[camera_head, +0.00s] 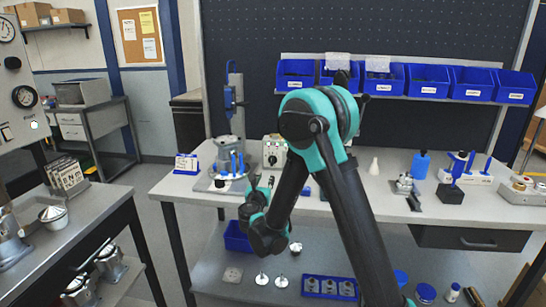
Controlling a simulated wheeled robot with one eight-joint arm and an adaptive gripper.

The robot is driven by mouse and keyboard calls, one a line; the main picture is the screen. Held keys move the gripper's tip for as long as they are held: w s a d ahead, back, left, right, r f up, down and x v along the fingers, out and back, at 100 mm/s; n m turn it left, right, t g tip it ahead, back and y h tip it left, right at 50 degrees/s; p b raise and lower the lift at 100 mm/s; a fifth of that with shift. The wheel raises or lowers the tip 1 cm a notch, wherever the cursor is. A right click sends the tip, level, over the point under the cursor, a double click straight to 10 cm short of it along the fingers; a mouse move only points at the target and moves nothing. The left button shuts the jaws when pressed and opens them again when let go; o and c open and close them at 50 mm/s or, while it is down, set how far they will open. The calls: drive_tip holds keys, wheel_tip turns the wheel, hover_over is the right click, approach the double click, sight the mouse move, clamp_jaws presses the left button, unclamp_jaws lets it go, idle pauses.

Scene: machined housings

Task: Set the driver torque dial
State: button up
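A pale box with a round dark dial on its front, probably the driver torque controller (274,151), stands on the workbench left of centre. A small green spot shows at its right side. Its dial setting is too small to read. My gripper (262,182) is in front of and below the box, near the bench's front edge, pointing away from the camera. Its two dark fingers look spread apart with nothing seen between them. It appears apart from the dial, though the exact distance cannot be told.
A metal housing (229,154) with blue-handled pieces sits left of the box, beside a blue-topped column (234,95). Blue bins (428,82) line the back. A blue bottle (420,164) and fixtures stand at right. A lower shelf holds a blue tray (330,287). A side bench (70,230) is at left.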

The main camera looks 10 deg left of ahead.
drive_tip(key=shift+w+a, duration=0.15)
drive_tip(key=shift+w, duration=0.45)
drive_tip(key=w, duration=1.6)
drive_tip(key=shift+w+d, duration=0.35)
drive_tip(key=shift+w, duration=0.05)
drive_tip(key=shift+c, duration=0.6)
clamp_jaws()
